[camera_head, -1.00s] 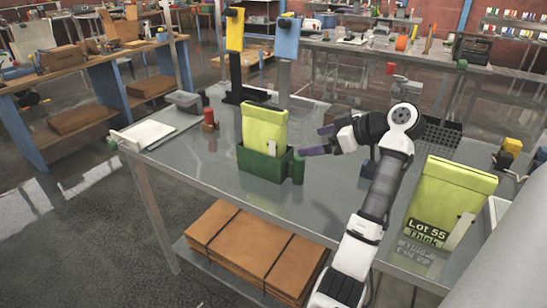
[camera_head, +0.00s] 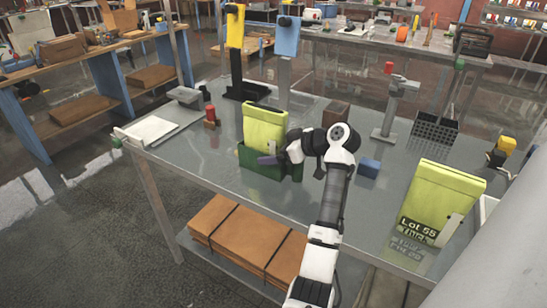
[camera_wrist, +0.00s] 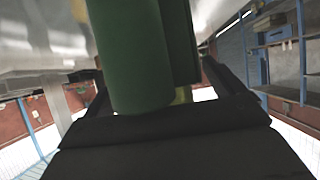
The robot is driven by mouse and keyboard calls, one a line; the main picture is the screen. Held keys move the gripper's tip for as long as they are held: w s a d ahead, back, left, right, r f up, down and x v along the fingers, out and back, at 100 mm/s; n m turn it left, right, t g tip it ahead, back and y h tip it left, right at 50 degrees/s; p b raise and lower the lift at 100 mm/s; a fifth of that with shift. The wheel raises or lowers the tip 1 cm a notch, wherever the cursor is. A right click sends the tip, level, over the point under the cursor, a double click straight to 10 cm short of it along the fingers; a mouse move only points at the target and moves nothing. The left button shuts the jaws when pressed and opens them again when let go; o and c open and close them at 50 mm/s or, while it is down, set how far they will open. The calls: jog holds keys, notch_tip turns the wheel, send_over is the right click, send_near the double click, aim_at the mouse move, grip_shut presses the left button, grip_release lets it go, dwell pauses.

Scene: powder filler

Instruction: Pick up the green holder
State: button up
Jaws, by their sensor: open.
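The green holder (camera_head: 262,165) stands on the metal table, with a lime-yellow bag (camera_head: 264,125) upright in it. A rounded green handle (camera_head: 297,173) is on its right side. My gripper (camera_head: 280,158) is at the right end of the holder. One grey finger shows in front of the holder; the other is hidden behind it or by my wrist. In the wrist view the green handle (camera_wrist: 135,55) fills the upper middle, very close to the dark gripper body, seemingly between the open jaws. I cannot tell whether they touch it.
Another lime-yellow bag (camera_head: 443,205), labelled Lot 55, stands at the right. A blue block (camera_head: 369,168) lies right of my arm. A red-topped item (camera_head: 210,117) stands left of the holder. A grey-posted stand (camera_head: 388,110) and a dark rack (camera_head: 435,130) are behind.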

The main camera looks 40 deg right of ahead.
jog(key=c, duration=1.1)
jog(key=shift+r, duration=0.15)
